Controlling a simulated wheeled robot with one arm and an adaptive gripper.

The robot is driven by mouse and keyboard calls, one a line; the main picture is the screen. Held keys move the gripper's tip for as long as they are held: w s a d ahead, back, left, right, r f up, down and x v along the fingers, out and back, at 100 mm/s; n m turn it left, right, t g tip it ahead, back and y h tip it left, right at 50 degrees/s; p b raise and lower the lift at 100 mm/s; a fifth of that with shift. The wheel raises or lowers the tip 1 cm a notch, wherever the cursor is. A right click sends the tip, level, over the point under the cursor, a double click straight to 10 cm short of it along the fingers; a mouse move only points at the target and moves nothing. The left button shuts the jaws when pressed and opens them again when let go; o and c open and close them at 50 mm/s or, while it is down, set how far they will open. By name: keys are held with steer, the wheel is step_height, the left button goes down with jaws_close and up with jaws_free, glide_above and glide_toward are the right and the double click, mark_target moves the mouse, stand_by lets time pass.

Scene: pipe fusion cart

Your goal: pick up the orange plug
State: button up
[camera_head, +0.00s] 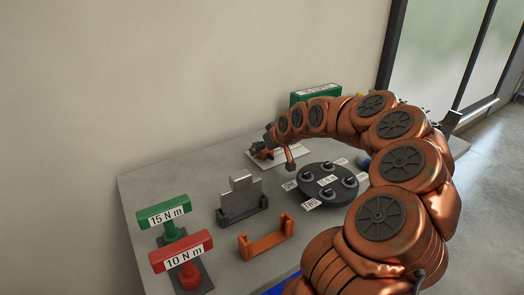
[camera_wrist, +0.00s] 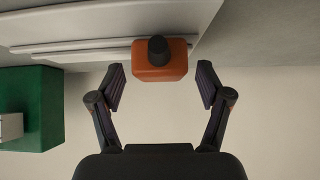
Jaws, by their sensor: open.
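The orange plug (camera_wrist: 160,66) is a small orange block with a dark round knob, at the top middle of the wrist view. It sits against the edge of a white stepped panel. My gripper (camera_wrist: 160,80) is open, with one dark finger on each side of the plug and a visible gap on both sides. Nothing is held. In the head view, my gripper (camera_head: 267,141) is at the back of the cart by the white panel (camera_head: 292,158). An orange patch there, beside the gripper, looks like the plug (camera_head: 262,154), but it is small and partly hidden.
The grey cart top (camera_head: 150,190) also holds a dark round turntable (camera_head: 326,192), a grey holder (camera_head: 241,212), an orange cradle (camera_head: 265,244), and green (camera_head: 164,217) and red (camera_head: 181,252) torque signs. A green box (camera_head: 315,94) stands behind my arm.

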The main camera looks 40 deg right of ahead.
steer(key=shift+w+f, duration=0.35)
steer(key=c, duration=1.3)
